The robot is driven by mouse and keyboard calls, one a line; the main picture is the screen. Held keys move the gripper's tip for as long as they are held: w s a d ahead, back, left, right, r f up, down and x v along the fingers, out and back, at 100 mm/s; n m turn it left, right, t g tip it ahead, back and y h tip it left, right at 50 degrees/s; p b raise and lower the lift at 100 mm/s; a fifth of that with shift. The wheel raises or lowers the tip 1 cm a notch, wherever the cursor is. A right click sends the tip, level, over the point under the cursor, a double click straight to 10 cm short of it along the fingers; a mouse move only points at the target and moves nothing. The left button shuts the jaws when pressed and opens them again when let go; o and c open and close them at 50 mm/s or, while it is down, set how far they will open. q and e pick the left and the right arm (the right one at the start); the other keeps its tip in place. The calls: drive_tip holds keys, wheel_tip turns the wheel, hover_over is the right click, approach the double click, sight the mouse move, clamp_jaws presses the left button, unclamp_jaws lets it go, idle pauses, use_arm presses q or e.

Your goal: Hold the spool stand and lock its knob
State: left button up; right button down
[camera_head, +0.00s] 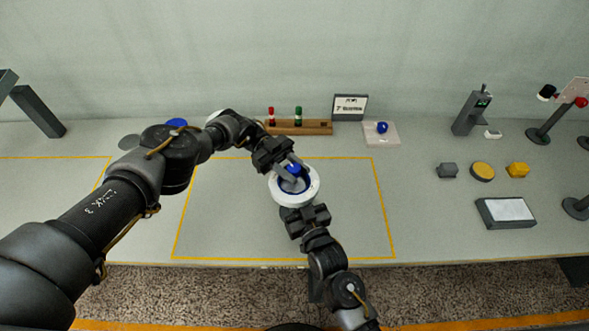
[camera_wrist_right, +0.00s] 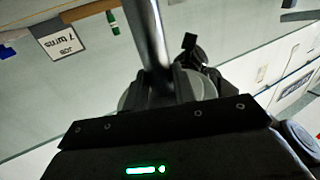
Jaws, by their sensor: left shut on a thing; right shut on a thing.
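The spool stand shows in the head view as a white ring (camera_head: 282,196) with a blue knob (camera_head: 294,169) at its middle, inside the yellow outline. My left gripper (camera_head: 290,174) reaches in from above left and is shut on the blue knob. My right gripper (camera_head: 299,207) is just in front of the ring, partly under it. In the right wrist view its fingers (camera_wrist_right: 172,88) are shut on a grey metal post (camera_wrist_right: 150,35) of the stand. A round grey base (camera_wrist_right: 128,98) shows behind the fingers. The knob's lock state cannot be seen.
A wooden rack (camera_head: 312,127) with red and green spindles stands at the back beside a sign (camera_head: 350,107). A plate (camera_head: 388,139) with a blue ball lies right of it. Several small blocks and a framed panel (camera_head: 507,212) are farther right. The outlined area is otherwise clear.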

sight(294, 169)
use_arm(q)
drive_tip(key=o, duration=1)
drive_tip(key=shift+s+f, duration=0.1)
drive_tip(key=shift+c, duration=0.2)
drive_tip(key=shift+r, duration=0.6)
wheel_tip(294, 169, up, 9)
drive_tip(key=shift+f, duration=0.1)
